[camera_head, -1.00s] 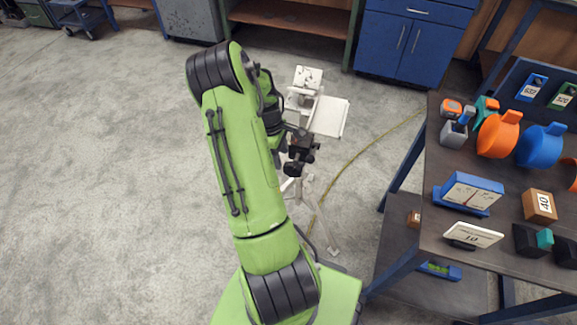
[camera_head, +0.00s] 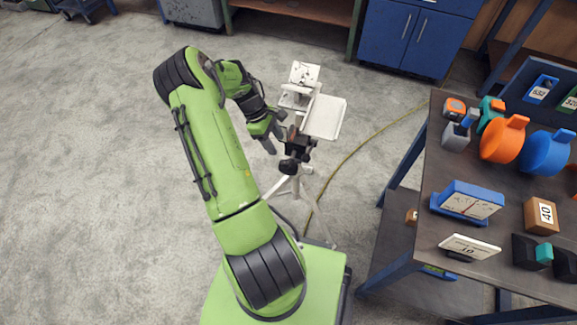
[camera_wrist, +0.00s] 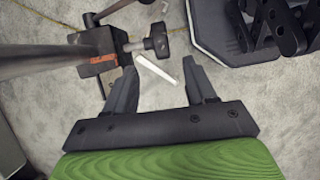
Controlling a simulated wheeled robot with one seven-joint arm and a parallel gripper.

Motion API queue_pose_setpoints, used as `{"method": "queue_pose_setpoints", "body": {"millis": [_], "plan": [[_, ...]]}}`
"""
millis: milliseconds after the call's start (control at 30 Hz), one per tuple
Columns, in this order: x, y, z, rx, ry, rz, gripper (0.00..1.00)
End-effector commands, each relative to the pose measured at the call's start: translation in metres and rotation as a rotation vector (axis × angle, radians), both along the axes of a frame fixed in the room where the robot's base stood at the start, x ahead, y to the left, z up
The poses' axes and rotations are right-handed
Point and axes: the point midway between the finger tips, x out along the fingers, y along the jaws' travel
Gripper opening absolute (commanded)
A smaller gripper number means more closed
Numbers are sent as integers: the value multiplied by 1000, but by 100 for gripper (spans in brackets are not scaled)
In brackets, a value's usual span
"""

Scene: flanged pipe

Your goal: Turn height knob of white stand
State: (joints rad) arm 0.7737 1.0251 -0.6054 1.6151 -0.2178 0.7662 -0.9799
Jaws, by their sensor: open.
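The white stand (camera_head: 325,117) stands on the floor in front of me in the head view, with a small upper plate and a wider tray. A dark clamp block (camera_head: 298,142) sits on its column below the tray. In the wrist view, a black lobed knob (camera_wrist: 157,40) sticks out from the dark clamp (camera_wrist: 98,48) on a short shaft. My gripper (camera_head: 275,138) is just left of the clamp in the head view. In the wrist view my gripper (camera_wrist: 163,88) is open and empty, with the knob ahead of the gap between its fingers, apart from both.
A dark workbench (camera_head: 410,235) with coloured items stands at the right. Blue cabinets (camera_head: 408,38) stand at the back. A yellow line (camera_head: 365,143) runs across the floor. Dark parts (camera_wrist: 270,30) fill the upper right of the wrist view. The floor at left is clear.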

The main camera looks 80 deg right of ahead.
Motion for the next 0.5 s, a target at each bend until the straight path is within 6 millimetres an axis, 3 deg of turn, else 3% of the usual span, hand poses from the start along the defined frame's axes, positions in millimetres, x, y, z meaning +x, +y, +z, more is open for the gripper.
{"method": "queue_pose_setpoints", "body": {"millis": [33, 300, 500], "plan": [[-6, 1, -16, 5, 4, -2, 55], [-33, 3, -81, 4, 3, -4, 55], [-48, 3, -117, 3, 2, -2, 55]]}}
